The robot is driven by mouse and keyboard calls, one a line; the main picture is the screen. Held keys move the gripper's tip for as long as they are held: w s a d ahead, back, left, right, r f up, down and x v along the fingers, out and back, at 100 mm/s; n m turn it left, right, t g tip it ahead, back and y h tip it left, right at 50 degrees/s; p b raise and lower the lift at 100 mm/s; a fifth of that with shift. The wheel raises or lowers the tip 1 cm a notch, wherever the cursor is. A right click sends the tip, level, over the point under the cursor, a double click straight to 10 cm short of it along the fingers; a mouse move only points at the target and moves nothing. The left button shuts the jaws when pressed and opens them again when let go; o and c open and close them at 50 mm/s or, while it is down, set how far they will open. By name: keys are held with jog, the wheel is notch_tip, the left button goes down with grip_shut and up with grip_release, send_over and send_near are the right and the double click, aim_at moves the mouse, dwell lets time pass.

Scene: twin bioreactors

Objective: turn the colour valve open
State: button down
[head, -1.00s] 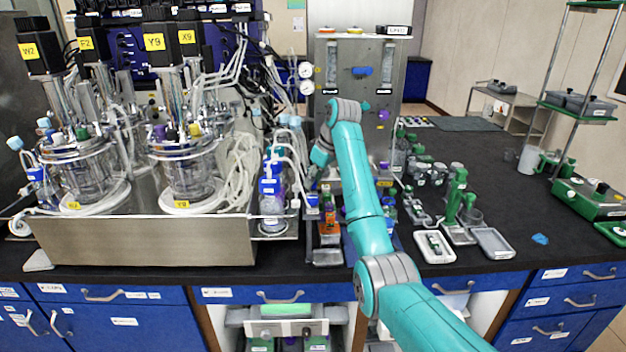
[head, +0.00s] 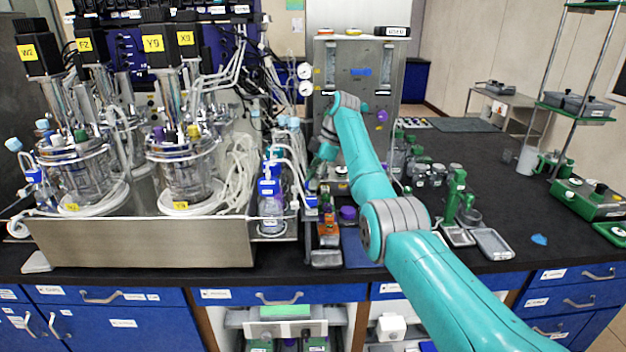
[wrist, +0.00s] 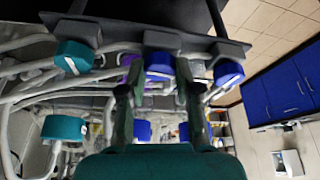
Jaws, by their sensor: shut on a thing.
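In the wrist view, my gripper (wrist: 154,80) has its two dark green fingers on either side of a blue knob (wrist: 162,64), with the tips closed in on it. A purple part (wrist: 130,72) shows beside the left finger. I cannot tell for certain which part is the colour valve. Another blue knob (wrist: 228,72) is to the right and a teal knob (wrist: 74,57) to the left along a dark bar. In the head view, my gripper (head: 314,180) is low beside the blue-capped bottle (head: 270,188), partly hidden by my wrist; its fingertips are unclear.
Glass bioreactors (head: 186,168) stand in a metal tray (head: 150,244) at the left. A grey panel (head: 345,75) with gauges rises behind my arm. Pale tubes (wrist: 30,85) run close to the gripper. The black bench (head: 520,205) is partly clear at the right.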

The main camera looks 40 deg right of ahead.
jog(key=shift+n+g, duration=0.3)
jog(key=shift+n, duration=0.6)
jog(key=c, duration=0.8)
grip_release()
jog(key=shift+w, duration=0.1)
jog(key=shift+r, duration=0.1)
notch_tip(320, 180, up, 10)
jog(key=shift+f, duration=0.2)
